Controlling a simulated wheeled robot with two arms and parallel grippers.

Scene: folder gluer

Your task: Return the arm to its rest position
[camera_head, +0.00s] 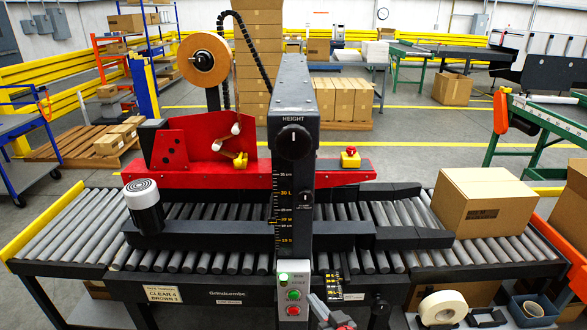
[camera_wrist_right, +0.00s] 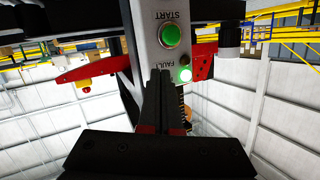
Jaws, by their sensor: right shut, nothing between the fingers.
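My right gripper (camera_head: 318,304) shows at the bottom of the head view, just right of the control box (camera_head: 281,309) on the machine's front. Its dark fingers (camera_wrist_right: 162,90) are shut and empty in the right wrist view, pointing toward the control box. The control box carries a green START button (camera_wrist_right: 170,35), also seen in the head view (camera_head: 294,295), and a red button (camera_head: 293,311) below it. A lamp (camera_wrist_right: 185,75) glows pale green in the wrist view. Whether the fingers touch the box cannot be told. My left gripper is not in view.
The dark column (camera_head: 292,95) with a HEIGHT knob stands over the roller conveyor (camera_head: 70,235). A closed carton (camera_head: 483,203) sits on the rollers at right. A tape roll (camera_head: 443,307) and a blue bin (camera_head: 532,312) lie at lower right.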

